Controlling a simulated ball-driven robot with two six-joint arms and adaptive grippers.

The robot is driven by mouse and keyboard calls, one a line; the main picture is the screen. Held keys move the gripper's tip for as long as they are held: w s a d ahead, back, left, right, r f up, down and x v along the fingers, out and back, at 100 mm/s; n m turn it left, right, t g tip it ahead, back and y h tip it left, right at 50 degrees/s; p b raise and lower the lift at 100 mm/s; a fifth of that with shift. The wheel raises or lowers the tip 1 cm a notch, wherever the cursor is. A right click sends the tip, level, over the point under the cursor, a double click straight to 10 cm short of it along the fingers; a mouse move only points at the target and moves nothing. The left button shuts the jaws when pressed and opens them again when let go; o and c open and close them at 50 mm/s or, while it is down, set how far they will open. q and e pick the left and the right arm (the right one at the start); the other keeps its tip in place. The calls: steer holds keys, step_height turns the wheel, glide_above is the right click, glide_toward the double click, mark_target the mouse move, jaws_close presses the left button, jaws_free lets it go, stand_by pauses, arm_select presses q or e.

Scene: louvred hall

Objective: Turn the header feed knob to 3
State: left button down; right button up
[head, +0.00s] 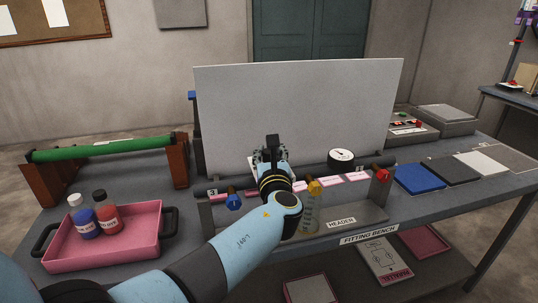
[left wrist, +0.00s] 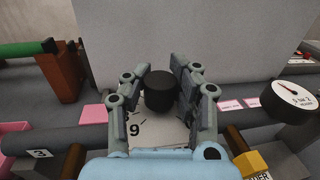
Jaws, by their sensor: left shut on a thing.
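The black header feed knob (left wrist: 160,92) stands on a pale dial plate (left wrist: 158,130) in the left wrist view. My left gripper (head: 270,153) reaches over the header pipe in the head view. In the left wrist view its fingers are shut on the knob, one on each side. A 9 shows on the near left of the dial, with part of another numeral beside it. The rest of the scale and any pointer on the knob are hidden or too small to read. My right gripper is in neither view.
A tall grey panel (head: 300,105) stands behind the header. Blue (head: 233,202), yellow (head: 315,187) and red (head: 383,176) valve handles and a round gauge (head: 341,157) are close to my arm. A pink tray (head: 105,254) with two bottles is at left.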

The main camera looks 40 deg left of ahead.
mark_target(269, 151)
arm_select(q)
steer(key=shift+f+n+g+y+b, duration=0.2)
steer(key=shift+n+g+y+b, duration=1.6)
steer(key=shift+g, duration=0.3)
steer(key=shift+s+d, duration=0.1)
steer(key=c, duration=1)
jaws_free()
steer(key=shift+d+r, duration=0.1)
steer(key=shift+r, duration=0.05)
steer(key=shift+r, duration=0.3)
step_height(269, 151, up, 9)
steer(key=shift+r, duration=0.2)
steer(key=shift+f, duration=0.1)
